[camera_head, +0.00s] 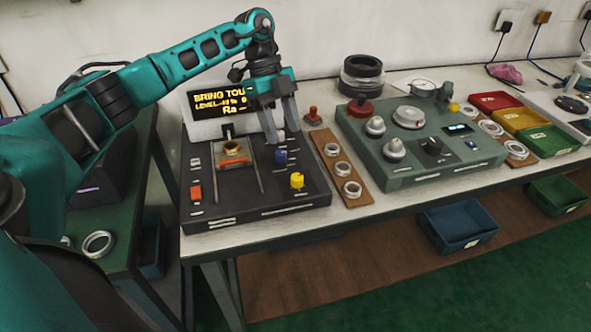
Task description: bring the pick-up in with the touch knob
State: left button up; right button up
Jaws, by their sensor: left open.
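A dark control box (250,212) stands on the bench with a lit display (216,105) behind it; part of its yellow text starts "BRING TOU". On its top are a blue knob (280,157), a yellow knob (297,181) and a red-orange switch (196,193). I cannot tell by a label which is the touch knob. A ring (233,147) sits on an orange holder between two rails. A small dark part behind it may be the pick-up, too small to tell. My left gripper (282,138) is open, fingers down, just above the blue knob, apart from it. My right gripper is out of view.
A green instrument box (423,150) with several dials stands to the right. A brown strip (335,152) with three rings lies between the boxes. Coloured trays (525,117) are at the right. A loose ring (98,244) lies lower left.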

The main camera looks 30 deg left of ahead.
aim_at(297, 177)
pick_arm(q)
jog(key=x, duration=1.1)
jog(key=shift+d, duration=0.15)
jog(key=shift+c, duration=0.3)
grip_shut()
jog(key=shift+r+m, duration=0.1)
jog(key=shift+m, duration=0.3)
jog(key=shift+w+m+g, duration=0.1)
jog(key=shift+m+g, duration=0.3)
jog(key=shift+m, duration=0.2)
jog(key=m, duration=0.2)
jog(key=shift+m+g+y, duration=0.3)
jog(key=shift+g, duration=0.1)
jog(key=m+y, duration=0.1)
jog(key=m, duration=0.2)
jog(key=m+g+y, duration=0.1)
jog(key=m, duration=0.2)
jog(key=shift+w+d+g+b, duration=0.1)
jog(key=shift+d+g+b, duration=0.05)
jog(key=shift+g+b, duration=0.2)
jog(key=shift+m, duration=0.4)
